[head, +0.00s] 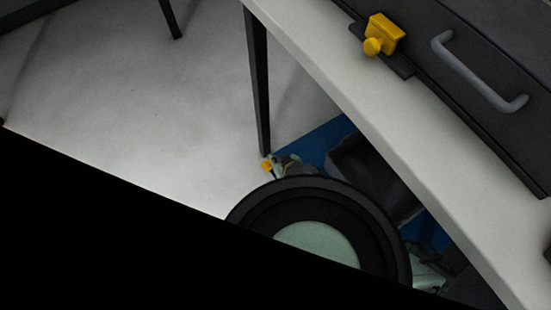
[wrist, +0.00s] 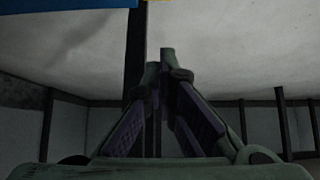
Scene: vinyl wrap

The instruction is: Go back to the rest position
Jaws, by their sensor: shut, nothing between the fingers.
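My gripper (wrist: 161,72) shows in the wrist view with its two dark fingers closed together at the tips. Nothing is between them. It points out over open space, and no object touches it. In the head view a round dark part of my arm with a pale green centre fills the lower middle. I cannot make out the fingers clearly in that view.
A white worktop (head: 400,135) crosses the head view diagonally. On it are a dark case (head: 480,35) with a grey handle (head: 478,72) and a yellow object (head: 384,36). A black leg (head: 257,85) stands under its edge. Pale floor (head: 120,100) is clear at left.

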